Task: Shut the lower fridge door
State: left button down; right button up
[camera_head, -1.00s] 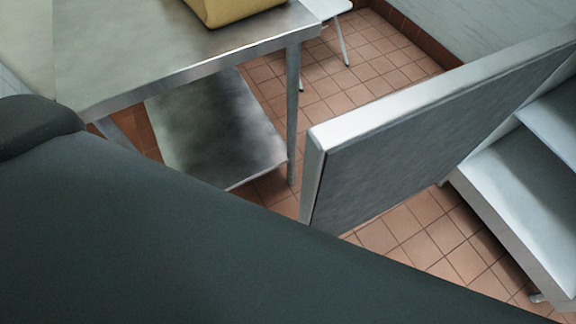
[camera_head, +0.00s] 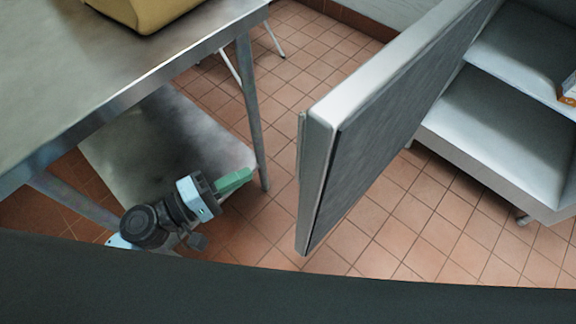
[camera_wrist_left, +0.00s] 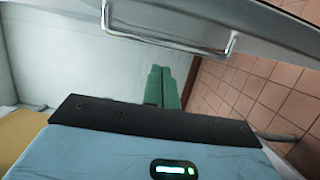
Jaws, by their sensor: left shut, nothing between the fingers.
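The lower fridge door (camera_head: 385,115) stands open, with its grey inner face turned toward the fridge interior (camera_head: 500,135). My left gripper (camera_head: 245,176) is at the lower left in the head view, to the left of the door's free edge and apart from it there. Its green fingers are shut and empty. In the left wrist view the shut fingers (camera_wrist_left: 163,87) point ahead, below a metal bar handle (camera_wrist_left: 165,40) on the door. I cannot tell whether they touch the door. My right gripper is not in view.
A steel table (camera_head: 120,80) with a yellow item (camera_head: 145,8) on it stands at the left, with a lower shelf (camera_head: 150,150) near my left gripper. A small orange-and-white box (camera_head: 569,90) sits in the fridge. Tiled floor (camera_head: 400,215) is clear below the door.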

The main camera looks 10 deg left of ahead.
pick_arm(q)
jog(key=w+d+p, duration=0.3)
jog(key=d+p, duration=0.1)
jog(key=d, duration=0.7)
jog(key=shift+w, duration=0.35)
